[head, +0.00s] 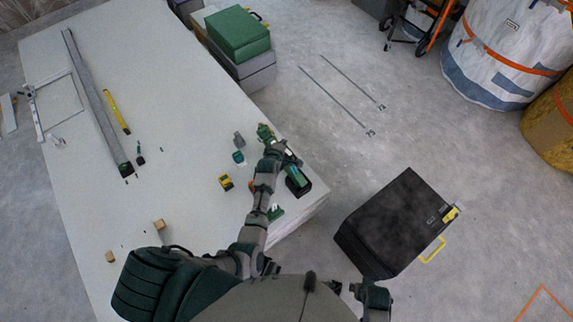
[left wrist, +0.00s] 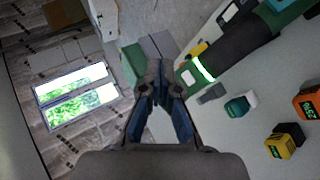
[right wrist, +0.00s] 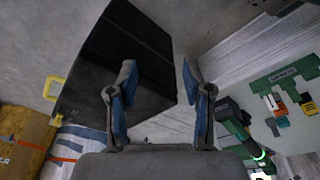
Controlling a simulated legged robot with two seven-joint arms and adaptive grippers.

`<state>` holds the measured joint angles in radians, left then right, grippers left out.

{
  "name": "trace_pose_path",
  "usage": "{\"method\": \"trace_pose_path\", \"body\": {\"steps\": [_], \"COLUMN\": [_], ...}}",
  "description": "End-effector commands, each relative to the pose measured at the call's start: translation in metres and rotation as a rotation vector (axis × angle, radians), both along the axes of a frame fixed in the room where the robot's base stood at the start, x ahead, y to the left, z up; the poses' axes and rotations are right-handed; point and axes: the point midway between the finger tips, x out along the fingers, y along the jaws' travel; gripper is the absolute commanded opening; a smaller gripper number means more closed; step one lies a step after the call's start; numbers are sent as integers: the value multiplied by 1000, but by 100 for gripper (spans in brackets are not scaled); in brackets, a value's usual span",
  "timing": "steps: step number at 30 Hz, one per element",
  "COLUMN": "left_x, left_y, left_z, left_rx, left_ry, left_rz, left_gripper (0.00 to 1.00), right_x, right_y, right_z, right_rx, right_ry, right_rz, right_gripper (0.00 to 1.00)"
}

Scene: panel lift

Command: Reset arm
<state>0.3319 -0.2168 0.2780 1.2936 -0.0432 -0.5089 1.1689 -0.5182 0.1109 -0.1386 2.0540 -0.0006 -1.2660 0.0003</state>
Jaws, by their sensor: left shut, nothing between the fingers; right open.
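My left gripper (head: 264,130) is held over the right edge of the white panel stack. In the left wrist view its blue-grey fingers (left wrist: 159,68) are together with nothing between them. My right gripper (head: 372,292) is low in the head view, below the black case; its fingers are too small to read there. In the right wrist view its two blue fingers (right wrist: 160,78) stand wide apart and empty. The black case (head: 398,220) with a yellow handle is on the floor to the right of the panels, and it shows behind the right fingers (right wrist: 110,60).
The white panel stack (head: 190,100) carries a long grey rail (head: 92,95), a yellow level (head: 117,112), a cordless tool (head: 298,182), a yellow tape measure (head: 226,182) and small blocks. Green and grey cases (head: 238,35) stand beyond it. Floor between panels and white sack (head: 500,60) is mostly clear.

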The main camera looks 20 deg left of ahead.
Motion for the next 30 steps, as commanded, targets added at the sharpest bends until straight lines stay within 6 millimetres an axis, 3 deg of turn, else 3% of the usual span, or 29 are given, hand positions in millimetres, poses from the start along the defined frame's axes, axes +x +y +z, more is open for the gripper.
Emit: {"method": "trace_pose_path", "body": {"steps": [11, 14, 16, 20, 24, 30], "left_x": [-1, -12, -33, -96, -184, -316], "left_y": [0, 0, 1, 0, -4, -11], "left_z": [-1, -11, -28, -74, -124, -173], "left_rx": [3, 44, 115, 316, 528, 747], "left_ry": [2, 31, 80, 220, 381, 562], "left_rz": [-3, -34, -91, -286, -561, -985], "left_gripper": [0, 0, 0, 0, 0, 0], "right_x": [0, 0, -1, -4, -11, -25], "right_y": [0, 0, 0, 0, -1, -3], "right_z": [0, -2, -10, -29, -53, -83], "right_rx": [0, 0, -1, -2, -3, -4], "right_ry": [0, 2, 4, 11, 20, 31], "right_rz": [0, 0, 1, 3, 6, 10], "right_gripper": [50, 50, 50, 50, 50, 50]}}
